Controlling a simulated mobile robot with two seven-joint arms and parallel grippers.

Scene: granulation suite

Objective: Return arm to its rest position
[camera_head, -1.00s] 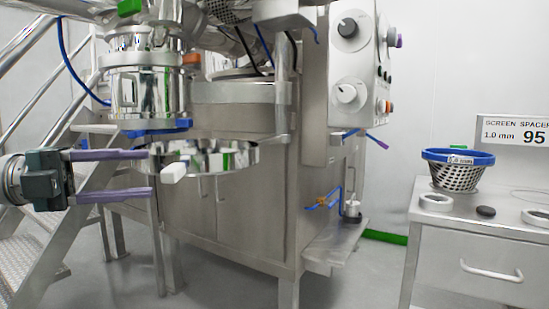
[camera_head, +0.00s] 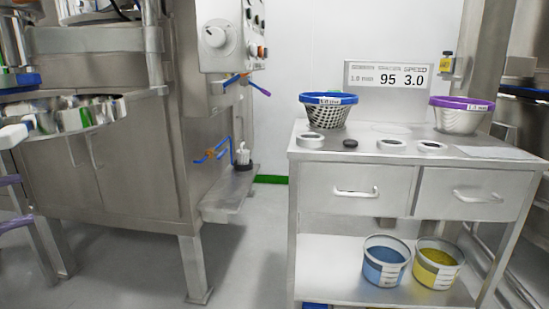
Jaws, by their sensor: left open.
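My left gripper (camera_head: 24,201) is at the left edge of the head view. Only the ends of its two purple fingers show, one above the other, with a gap between them and nothing visible in the gap. The rest of that gripper and its arm are cut off by the picture edge. In the picture the fingers lie below a white handle (camera_head: 14,135) on the machine's round shiny metal housing (camera_head: 88,114), apart from it. My right gripper is not in view.
The steel machine (camera_head: 135,150) stands at left, with a low shelf (camera_head: 228,195) on its side. A steel cart (camera_head: 415,150) at right carries a blue-rimmed screen basket (camera_head: 327,115), a purple-rimmed one (camera_head: 459,118) and rings. Blue (camera_head: 384,268) and yellow (camera_head: 437,270) buckets stand below. Floor between is clear.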

